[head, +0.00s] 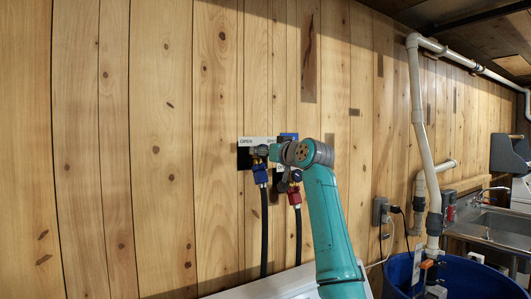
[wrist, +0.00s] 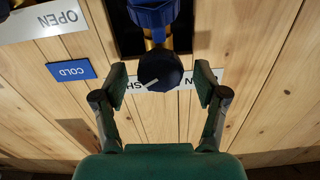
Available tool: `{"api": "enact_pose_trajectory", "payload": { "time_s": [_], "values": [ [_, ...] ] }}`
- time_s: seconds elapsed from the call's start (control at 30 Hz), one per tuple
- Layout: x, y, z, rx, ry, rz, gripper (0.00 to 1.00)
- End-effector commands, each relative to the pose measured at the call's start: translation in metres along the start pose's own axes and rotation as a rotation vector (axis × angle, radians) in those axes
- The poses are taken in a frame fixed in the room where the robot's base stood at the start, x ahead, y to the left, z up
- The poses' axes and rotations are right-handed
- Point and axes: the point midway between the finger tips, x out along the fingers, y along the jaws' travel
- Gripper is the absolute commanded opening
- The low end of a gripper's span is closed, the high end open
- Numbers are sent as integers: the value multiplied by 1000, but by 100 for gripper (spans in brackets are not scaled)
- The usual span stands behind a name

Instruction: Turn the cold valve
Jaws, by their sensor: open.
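The valve with the blue fitting (head: 260,174) is on the plank wall in the head view. In the wrist view its blue fitting (wrist: 152,14) is at the top, with a dark round knob (wrist: 162,70) below it. The knob bears a pale pointer mark. My gripper (wrist: 161,86) is open, with one finger on each side of the knob and gaps between them. A blue COLD sign (wrist: 70,70) is left of the fingers. The head view mostly hides my fingers behind my wrist.
A red-fitted valve (head: 294,192) is close to the right of the blue one. Black hoses (head: 264,232) hang below. A white OPEN label (head: 246,142) is above. A white surface (head: 265,290) is below; a sink (head: 492,225) and blue tub (head: 480,279) are at right.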

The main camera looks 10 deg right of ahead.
Motion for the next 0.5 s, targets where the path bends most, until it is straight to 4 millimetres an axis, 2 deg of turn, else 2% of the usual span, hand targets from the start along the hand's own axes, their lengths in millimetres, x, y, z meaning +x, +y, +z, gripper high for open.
{"api": "enact_pose_trajectory", "payload": {
  "time_s": [0.1,0.13,0.3,0.37,0.5],
  "values": [
    [0,0,0,0,0,0,72],
    [0,0,0,0,0,0,67],
    [0,0,0,0,0,0,25],
    [0,0,0,0,0,0,12],
    [0,0,0,-2,0,0,12]
  ]
}}
